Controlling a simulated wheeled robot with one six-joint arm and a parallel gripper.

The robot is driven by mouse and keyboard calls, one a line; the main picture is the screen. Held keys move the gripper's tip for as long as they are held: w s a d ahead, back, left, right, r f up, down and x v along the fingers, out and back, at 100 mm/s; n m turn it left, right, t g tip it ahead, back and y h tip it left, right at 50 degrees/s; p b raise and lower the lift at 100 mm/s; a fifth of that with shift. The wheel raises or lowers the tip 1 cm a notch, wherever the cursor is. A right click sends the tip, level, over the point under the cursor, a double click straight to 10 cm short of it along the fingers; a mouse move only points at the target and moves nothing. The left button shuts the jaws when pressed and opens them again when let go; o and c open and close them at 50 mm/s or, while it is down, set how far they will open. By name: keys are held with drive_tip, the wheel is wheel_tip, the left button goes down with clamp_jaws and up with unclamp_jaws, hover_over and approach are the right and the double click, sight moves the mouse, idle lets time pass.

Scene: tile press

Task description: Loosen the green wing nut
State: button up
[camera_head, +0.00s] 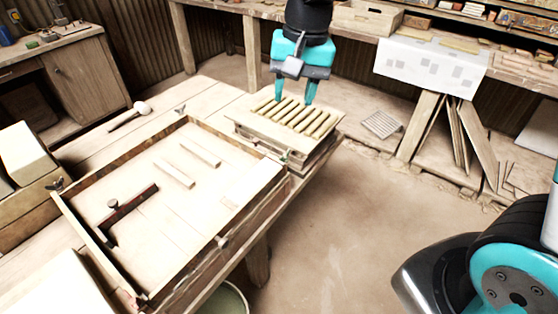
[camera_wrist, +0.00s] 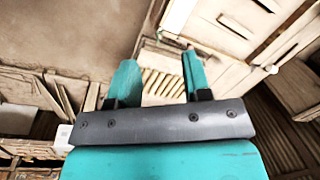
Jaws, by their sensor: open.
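The green wing nut (camera_head: 284,156) is small in the head view. It sits at the right corner of the wooden frame (camera_head: 262,192), beside the ribbed board (camera_head: 262,127). My gripper (camera_head: 295,100) is open and empty, pointing down over the back part of the ribbed board, behind the wing nut in the head view. In the wrist view the two teal fingers (camera_wrist: 158,64) are apart, with the ribbed board (camera_wrist: 160,88) showing between and beneath them.
Other wing nuts, dark (camera_head: 57,184) and pale (camera_head: 222,242), sit on the frame. A dark red T-shaped tool (camera_head: 128,208) and two pale strips (camera_head: 174,174) lie inside it. A mallet (camera_head: 140,108) lies behind. Open floor (camera_head: 345,230) is to the right.

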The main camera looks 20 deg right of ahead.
sight(285, 156)
drive_tip(key=w+d+f+m+h+b, duration=0.1)
drive_tip(key=w+d+f+m+h, duration=0.1)
drive_tip(key=w+f+m, duration=0.7)
drive_tip(key=f, duration=0.5)
drive_tip(key=w+f+n+p, duration=0.1)
drive_tip(key=f, duration=0.4)
drive_tip(key=f+n+p, duration=0.1)
drive_tip(key=f, duration=0.5)
drive_tip(key=shift+w+d, duration=0.1)
drive_tip(key=shift+w, duration=0.15)
clamp_jaws()
